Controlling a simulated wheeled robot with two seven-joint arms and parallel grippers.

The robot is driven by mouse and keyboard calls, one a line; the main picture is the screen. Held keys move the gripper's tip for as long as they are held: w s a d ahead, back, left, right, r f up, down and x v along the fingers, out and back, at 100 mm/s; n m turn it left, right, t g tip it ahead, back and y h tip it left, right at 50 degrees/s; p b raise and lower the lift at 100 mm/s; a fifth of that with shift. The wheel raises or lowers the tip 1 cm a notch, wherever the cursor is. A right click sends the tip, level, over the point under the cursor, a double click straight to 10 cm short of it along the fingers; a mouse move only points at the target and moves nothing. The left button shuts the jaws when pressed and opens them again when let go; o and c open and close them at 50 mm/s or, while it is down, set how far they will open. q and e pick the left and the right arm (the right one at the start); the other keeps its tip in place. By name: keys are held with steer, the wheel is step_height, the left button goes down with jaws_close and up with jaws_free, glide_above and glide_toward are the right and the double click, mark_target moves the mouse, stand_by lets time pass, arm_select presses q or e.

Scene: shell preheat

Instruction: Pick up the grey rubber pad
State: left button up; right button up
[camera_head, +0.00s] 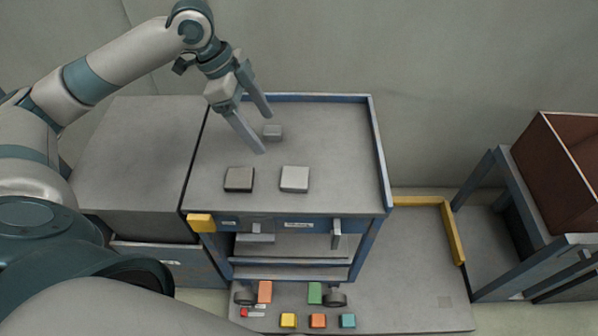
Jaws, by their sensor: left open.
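Three grey pieces lie on the grey top of the blue-framed cart (340,150). A dark-edged square pad (239,179) is at the front left, and a lighter square pad (294,178) is to its right. A smaller grey block (272,132) lies farther back. I cannot tell by material which one is the rubber pad. My left gripper (263,133) reaches in from the upper left, open and empty. Its fingers point down over the cart top, close to the small block in the picture, behind both square pads. Whether it touches the block is unclear. My right gripper is out of view.
A raised blue rim (380,150) edges the cart top's back and right. A grey cabinet (135,150) stands at left. A brown open bin (560,165) stands on a table at right. Several coloured blocks, one of them orange (318,320), lie on the low platform in front.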

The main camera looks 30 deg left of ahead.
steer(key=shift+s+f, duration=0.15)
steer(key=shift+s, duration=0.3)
arm_select(q)
glide_above(284, 176)
steer(key=f, duration=1)
steer(key=shift+a+p, duration=0.25)
steer(key=shift+p, duration=0.1)
steer(key=shift+d+f, duration=0.25)
steer(key=shift+f, duration=0.4)
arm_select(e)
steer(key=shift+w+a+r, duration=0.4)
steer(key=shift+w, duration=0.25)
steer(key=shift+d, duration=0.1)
